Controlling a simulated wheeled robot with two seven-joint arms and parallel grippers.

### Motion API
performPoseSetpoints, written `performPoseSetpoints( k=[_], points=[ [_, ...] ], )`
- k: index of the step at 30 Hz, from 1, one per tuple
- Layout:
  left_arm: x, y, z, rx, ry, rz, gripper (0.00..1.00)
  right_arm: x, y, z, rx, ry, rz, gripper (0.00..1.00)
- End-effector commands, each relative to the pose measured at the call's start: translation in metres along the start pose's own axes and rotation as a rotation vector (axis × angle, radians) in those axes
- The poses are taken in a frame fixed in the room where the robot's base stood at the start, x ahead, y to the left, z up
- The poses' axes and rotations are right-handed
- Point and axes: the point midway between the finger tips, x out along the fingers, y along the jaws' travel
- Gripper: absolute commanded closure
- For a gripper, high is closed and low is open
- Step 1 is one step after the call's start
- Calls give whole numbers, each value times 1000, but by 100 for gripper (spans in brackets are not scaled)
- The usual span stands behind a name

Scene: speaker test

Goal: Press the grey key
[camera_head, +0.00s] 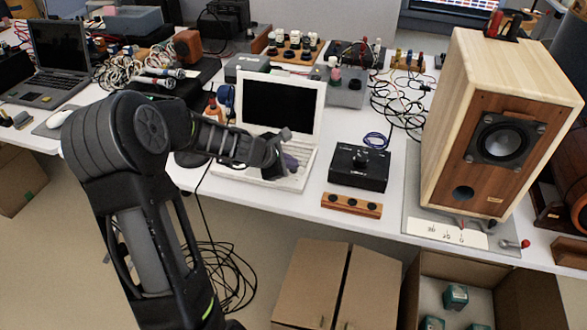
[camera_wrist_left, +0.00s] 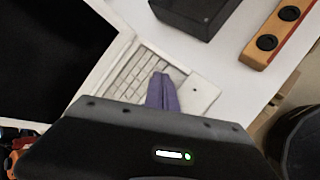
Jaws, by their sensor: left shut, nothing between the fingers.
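A white laptop (camera_head: 318,108) stands open on the table in the head view, its screen dark. Its keyboard (camera_wrist_left: 133,72) shows in the left wrist view, with pale keys too small to tell a single grey key apart. My left gripper (camera_head: 291,162) is over the right part of the laptop's base. Its purple fingers are shut and empty. In the left wrist view the fingertips (camera_wrist_left: 161,77) lie over the keyboard's edge near the touchpad side; I cannot tell whether they touch it. My arm and gripper hide part of the keyboard. My right gripper is not in view.
A black box with a knob (camera_head: 359,167) and a wooden strip with dark round buttons (camera_head: 351,205) are right of the laptop. A tall wooden speaker (camera_head: 498,136) stands farther right. Cables and devices crowd the back. Cardboard boxes (camera_head: 310,283) stand below the table's front edge.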

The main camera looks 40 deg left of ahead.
Motion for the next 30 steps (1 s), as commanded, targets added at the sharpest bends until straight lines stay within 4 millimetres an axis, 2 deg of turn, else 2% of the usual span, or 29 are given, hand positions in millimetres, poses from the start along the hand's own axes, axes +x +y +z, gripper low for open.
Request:
performPoseSetpoints(
  k=[13,25,30],
  points=[
    [-13,9,9,-1,0,0,100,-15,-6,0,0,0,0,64],
    [-14,10,9,-1,1,0,100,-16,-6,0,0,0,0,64],
    [-21,15,14,-1,0,0,100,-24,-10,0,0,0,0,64]
  ],
)
